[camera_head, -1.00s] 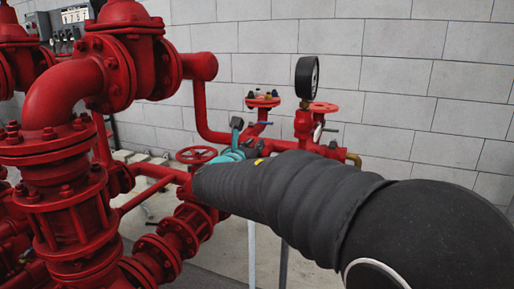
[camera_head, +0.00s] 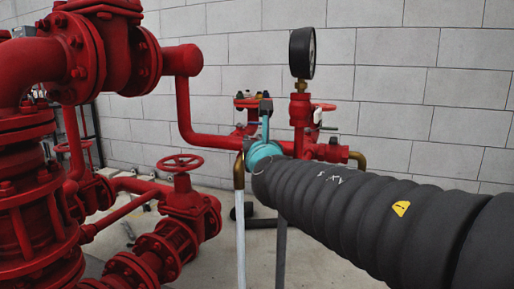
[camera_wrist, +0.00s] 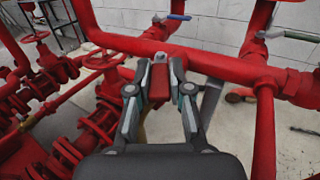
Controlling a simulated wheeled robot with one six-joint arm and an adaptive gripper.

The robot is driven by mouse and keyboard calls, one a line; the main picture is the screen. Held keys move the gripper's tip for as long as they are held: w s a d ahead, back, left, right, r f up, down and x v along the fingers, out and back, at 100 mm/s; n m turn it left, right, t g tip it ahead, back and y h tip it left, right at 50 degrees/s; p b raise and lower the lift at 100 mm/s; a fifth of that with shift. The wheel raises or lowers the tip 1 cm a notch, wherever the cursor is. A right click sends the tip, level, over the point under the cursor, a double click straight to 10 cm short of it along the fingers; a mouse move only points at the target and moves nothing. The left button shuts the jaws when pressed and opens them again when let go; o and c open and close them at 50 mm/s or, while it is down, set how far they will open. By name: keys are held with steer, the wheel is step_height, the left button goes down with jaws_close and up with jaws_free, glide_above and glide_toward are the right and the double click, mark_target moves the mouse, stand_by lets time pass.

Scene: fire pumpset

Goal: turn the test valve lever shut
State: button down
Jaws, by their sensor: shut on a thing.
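My gripper (camera_wrist: 167,64) is shut on a narrow red piece (camera_wrist: 160,84) between its two fingers in the wrist view. The fingers hide much of this piece, so I cannot tell for sure that it is the test valve lever. A lever with a blue handle (camera_wrist: 176,17) stands on the red pipe beyond, apart from the fingers. A grey-green lever (camera_wrist: 300,36) is at the upper right. In the head view my gripper (camera_head: 265,106) is at the red pipework, left of the gauge, partly hidden behind my teal wrist.
A black round gauge (camera_head: 302,53) stands on the red pipework by the block wall (camera_head: 400,40). A red handwheel (camera_head: 180,162) and large flanged pipes (camera_head: 35,120) fill the left. Some floor is open beneath.

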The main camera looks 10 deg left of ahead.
stand_by(0.4)
steer(key=c, duration=1.1)
jaws_free()
steer(key=shift+o, duration=0.2)
steer(key=v, duration=1.2)
steer(key=shift+w, duration=0.1)
